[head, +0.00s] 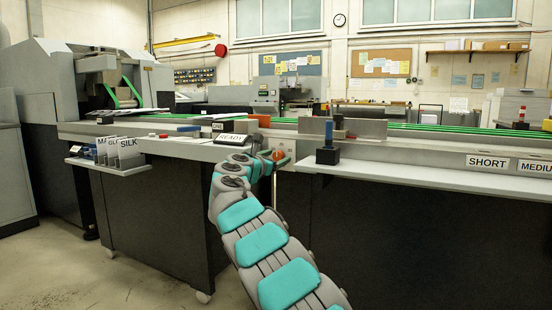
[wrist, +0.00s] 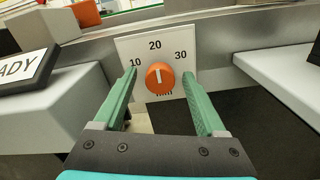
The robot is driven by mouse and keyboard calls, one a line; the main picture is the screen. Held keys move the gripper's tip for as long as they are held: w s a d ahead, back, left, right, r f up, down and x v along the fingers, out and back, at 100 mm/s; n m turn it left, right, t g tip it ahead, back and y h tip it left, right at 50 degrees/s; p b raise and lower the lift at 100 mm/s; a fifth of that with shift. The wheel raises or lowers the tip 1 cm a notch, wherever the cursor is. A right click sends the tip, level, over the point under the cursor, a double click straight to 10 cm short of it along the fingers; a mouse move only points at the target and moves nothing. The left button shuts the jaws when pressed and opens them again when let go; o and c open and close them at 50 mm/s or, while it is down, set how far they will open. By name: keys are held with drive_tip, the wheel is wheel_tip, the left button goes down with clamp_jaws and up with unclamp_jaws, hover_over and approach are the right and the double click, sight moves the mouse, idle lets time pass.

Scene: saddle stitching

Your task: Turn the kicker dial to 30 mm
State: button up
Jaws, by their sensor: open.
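The kicker dial (wrist: 160,78) is an orange round knob on a white plate (wrist: 130,46) marked 10, 20 and 30, with mm below. Its white pointer line points up toward 20. In the wrist view my gripper (wrist: 156,88) is open, with its green fingers on either side of the knob and a gap on each side. I cannot tell how deep the fingertips reach. In the head view the dial (head: 279,157) shows as a small orange spot beside the end of my arm, and the gripper is mostly hidden there.
A READY sign (wrist: 27,68) stands on the light ledge left of the dial. A light shelf (wrist: 285,72) juts out at the right. A blue-handled block (head: 328,143) stands on the right shelf in the head view.

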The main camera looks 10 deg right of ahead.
drive_tip(key=shift+c, duration=0.3)
clamp_jaws()
drive_tip(key=shift+m, duration=1.4)
drive_tip(key=m+b, duration=0.1)
drive_tip(key=m, duration=0.2)
drive_tip(key=shift+f, duration=0.15)
drive_tip(key=m+b, duration=0.1)
drive_tip(key=m, duration=0.5)
drive_tip(key=shift+d+b, duration=0.1)
drive_tip(key=shift+b, duration=0.3)
